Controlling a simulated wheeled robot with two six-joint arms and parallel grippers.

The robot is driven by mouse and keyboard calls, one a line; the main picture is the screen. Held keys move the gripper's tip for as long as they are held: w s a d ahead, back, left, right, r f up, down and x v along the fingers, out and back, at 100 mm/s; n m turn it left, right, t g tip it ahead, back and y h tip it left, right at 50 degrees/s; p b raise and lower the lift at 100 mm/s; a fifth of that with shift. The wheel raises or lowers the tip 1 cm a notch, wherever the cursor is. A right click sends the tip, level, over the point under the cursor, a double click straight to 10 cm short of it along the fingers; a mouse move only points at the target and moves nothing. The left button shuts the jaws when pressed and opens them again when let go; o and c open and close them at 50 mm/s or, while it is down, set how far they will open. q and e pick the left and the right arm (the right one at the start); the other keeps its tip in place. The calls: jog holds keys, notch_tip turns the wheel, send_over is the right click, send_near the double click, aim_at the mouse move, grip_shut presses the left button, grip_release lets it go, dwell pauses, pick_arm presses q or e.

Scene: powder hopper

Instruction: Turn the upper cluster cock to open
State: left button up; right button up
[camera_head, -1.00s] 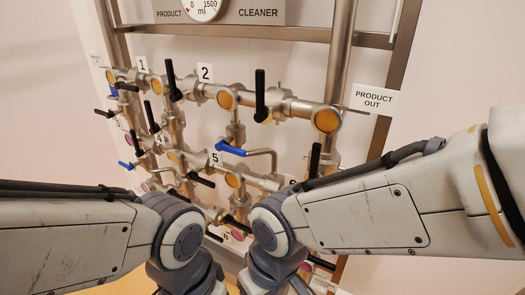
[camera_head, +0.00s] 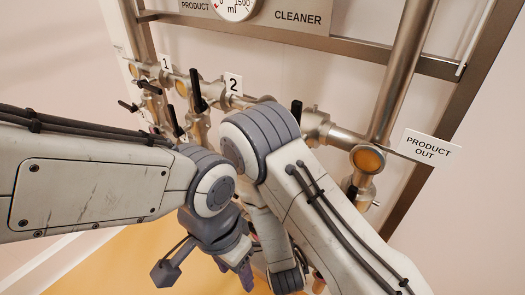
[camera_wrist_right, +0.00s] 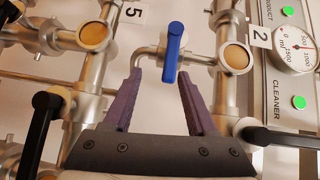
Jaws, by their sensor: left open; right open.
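In the right wrist view, a cock with a blue handle (camera_wrist_right: 173,50) sits on the steel pipework between the tags 5 and 2. Its handle points along the gap between the purple fingers of my right gripper (camera_wrist_right: 160,78), which is open and empty, with the fingertips short of the handle's far end. I cannot tell whether they touch it. In the head view my arms hide this cock. My left gripper (camera_head: 243,272) is low in the middle of the head view, open, with its fingers partly hidden. No cock is labelled as the upper cluster cock.
Black-handled cocks stand nearby, one at left (camera_wrist_right: 38,130) and one at right (camera_wrist_right: 285,138) in the right wrist view. A gauge (camera_wrist_right: 298,45) is on the panel. In the head view a PRODUCT OUT sign (camera_head: 428,148) hangs at right beside the metal frame.

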jog(key=w+a+r+t+b, duration=0.1)
jog(key=w+b, duration=0.5)
jog(key=w, duration=0.4)
jog(key=shift+w+a+b, duration=0.15)
jog(key=shift+w+b, duration=0.05)
jog(key=shift+b, duration=0.1)
dwell(0.4)
grip_shut()
dwell(1.2)
